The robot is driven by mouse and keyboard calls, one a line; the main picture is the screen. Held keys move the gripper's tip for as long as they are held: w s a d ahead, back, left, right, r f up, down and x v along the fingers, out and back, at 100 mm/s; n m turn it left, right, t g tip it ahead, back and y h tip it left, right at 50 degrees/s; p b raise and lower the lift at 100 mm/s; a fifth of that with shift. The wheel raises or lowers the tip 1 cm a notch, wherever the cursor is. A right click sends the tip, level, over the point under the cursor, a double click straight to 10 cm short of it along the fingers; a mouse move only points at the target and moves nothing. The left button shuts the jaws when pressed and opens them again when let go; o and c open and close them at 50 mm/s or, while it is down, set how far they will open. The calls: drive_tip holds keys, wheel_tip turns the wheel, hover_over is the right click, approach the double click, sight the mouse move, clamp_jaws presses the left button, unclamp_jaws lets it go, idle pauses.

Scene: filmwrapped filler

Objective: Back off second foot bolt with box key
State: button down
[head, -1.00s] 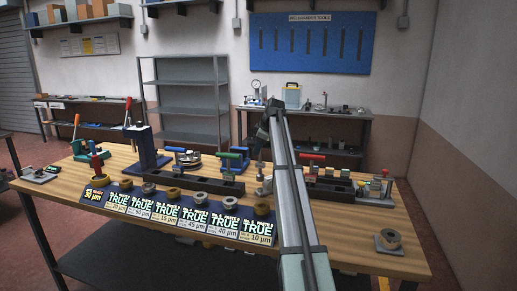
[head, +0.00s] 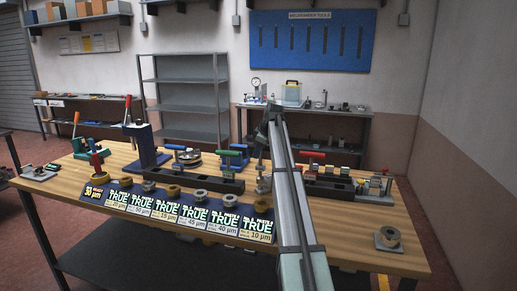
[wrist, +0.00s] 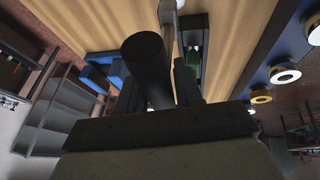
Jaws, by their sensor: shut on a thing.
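My gripper (wrist: 160,92) is shut on a dark, round-ended handle (wrist: 148,62), seen close up in the wrist view; I take it for the box key. A pale metal rod (wrist: 168,22) shows just beyond the handle. In the head view my wrist end is above the middle of the bench, largely hidden by my own arm. A small upright metal piece (head: 263,182) stands below it, beside the end of a long black bar (head: 190,178). I cannot tell which foot bolt is which, or whether the key touches one.
The wooden bench (head: 340,225) carries a row of printed cards (head: 180,212) with rings behind them. Blue clamps (head: 235,157) stand behind the black bar. A ring on a plate (head: 388,238) sits at the front right, with bare wood around it.

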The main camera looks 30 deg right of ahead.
drive_tip(key=shift+w+f, duration=0.1)
drive_tip(key=shift+f, duration=1.5)
idle(0.6)
drive_tip(key=shift+n, duration=0.3)
drive_tip(key=shift+r, duration=0.1)
